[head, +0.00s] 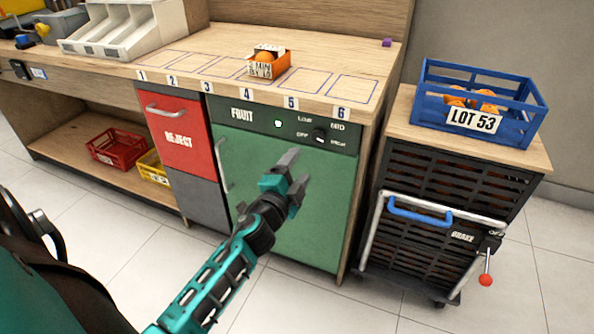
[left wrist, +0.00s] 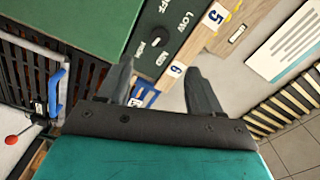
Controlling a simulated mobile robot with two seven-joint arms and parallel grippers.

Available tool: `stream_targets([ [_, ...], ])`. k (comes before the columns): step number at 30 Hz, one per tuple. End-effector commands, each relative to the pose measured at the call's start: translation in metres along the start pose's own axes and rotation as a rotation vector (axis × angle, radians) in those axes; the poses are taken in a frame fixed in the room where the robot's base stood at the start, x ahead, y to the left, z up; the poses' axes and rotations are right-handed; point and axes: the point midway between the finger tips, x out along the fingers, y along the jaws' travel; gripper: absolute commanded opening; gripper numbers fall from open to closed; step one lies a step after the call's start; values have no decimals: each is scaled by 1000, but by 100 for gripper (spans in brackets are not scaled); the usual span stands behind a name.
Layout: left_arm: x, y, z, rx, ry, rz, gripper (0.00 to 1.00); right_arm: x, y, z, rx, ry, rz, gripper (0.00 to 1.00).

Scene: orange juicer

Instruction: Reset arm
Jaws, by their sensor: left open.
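My left gripper (head: 294,168) is open and empty. In the head view it stands in front of the green FRUIT cabinet door (head: 310,225), below the counter edge. Its two grey fingers also show in the left wrist view (left wrist: 163,92), with the counter edge labels 5 and 6 and the cabinet's dial beyond them. My teal arm comes up from the bottom left of the head view. My right gripper is in neither view.
A small orange box (head: 268,68) with fruit sits on the counter near slot 4. A blue LOT 53 crate (head: 490,85) with oranges stands on a dark cart (head: 430,180) at the right. A red REJECT drawer (head: 178,138) is left of the cabinet. The tiled floor in front is clear.

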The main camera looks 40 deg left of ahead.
Motion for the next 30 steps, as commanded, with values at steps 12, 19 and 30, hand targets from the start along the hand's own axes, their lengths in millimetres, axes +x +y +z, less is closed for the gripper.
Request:
stream_targets([
  [12,1,0,1,1,1,0,65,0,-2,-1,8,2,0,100],
  [19,1,0,1,0,1,0,65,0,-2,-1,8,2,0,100],
  [30,-52,50,-16,-322,-25,173,65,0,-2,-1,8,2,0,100],
])
